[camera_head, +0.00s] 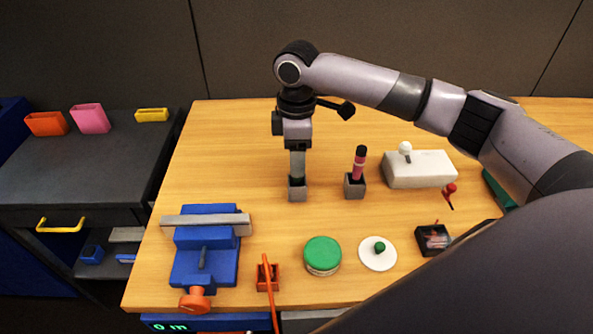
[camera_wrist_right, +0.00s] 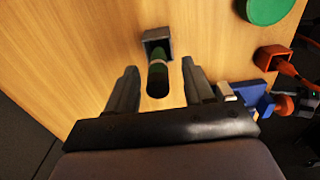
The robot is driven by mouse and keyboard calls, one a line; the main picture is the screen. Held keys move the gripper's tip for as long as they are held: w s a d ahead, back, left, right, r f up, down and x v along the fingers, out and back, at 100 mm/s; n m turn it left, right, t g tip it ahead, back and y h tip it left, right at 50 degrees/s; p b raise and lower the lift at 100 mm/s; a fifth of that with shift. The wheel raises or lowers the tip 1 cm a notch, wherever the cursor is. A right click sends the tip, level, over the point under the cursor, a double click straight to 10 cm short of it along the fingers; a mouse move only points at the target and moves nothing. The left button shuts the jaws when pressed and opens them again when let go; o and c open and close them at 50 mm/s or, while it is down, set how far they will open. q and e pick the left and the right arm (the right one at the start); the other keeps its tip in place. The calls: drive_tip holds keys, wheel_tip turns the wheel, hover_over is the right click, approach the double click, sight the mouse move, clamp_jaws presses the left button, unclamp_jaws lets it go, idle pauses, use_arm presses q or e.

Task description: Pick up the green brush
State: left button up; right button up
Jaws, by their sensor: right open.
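The green brush (camera_wrist_right: 157,67) stands in a small grey square holder (camera_wrist_right: 156,37) in the right wrist view, seen almost end-on. My right gripper (camera_wrist_right: 160,66) is open, with one finger on each side of the brush and gaps visible between. In the head view my right gripper (camera_head: 297,176) points straight down just above the same grey holder (camera_head: 297,193). The fingers mostly hide the brush there. My left gripper is not in view.
A pink and black brush (camera_head: 358,168) stands in another grey holder close to the right. A white box (camera_head: 420,169), green-lidded jar (camera_head: 322,254), white disc (camera_head: 378,259), blue vise (camera_head: 207,260) and orange holder (camera_head: 268,277) share the wooden table (camera_head: 225,160).

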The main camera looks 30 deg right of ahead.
sight(297, 181)
wheel_tip(297, 181, down, 3)
drive_tip(key=shift+d+f, duration=0.1)
drive_tip(key=shift+f, duration=0.1)
drive_tip(key=shift+c, duration=0.3)
clamp_jaws()
drive_tip(key=shift+w+r, duration=0.1)
wheel_tip(297, 181, up, 20)
drive_tip(key=p, duration=0.1)
